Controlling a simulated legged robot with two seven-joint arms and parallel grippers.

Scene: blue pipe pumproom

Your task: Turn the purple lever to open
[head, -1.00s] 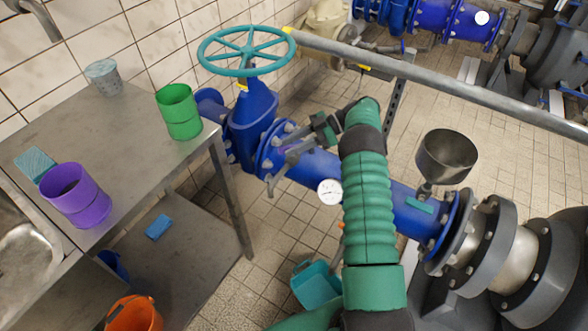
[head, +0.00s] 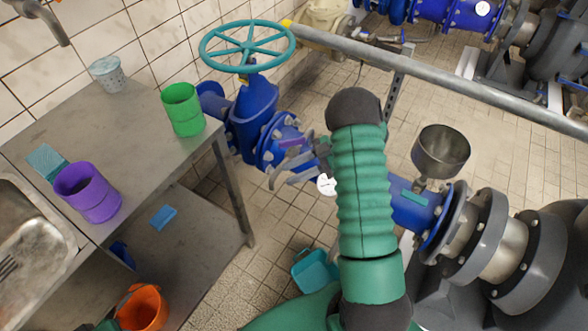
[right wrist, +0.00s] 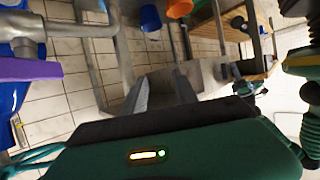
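The fingers of my left gripper do not show.
A teal handwheel (head: 246,46) tops the blue valve. A round gauge (head: 326,185) and a metal funnel (head: 441,150) are on the pipe. A grey rail (head: 430,80) crosses behind. A steel table (head: 140,130) with purple and green cups stands left. Tiled floor shows between.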

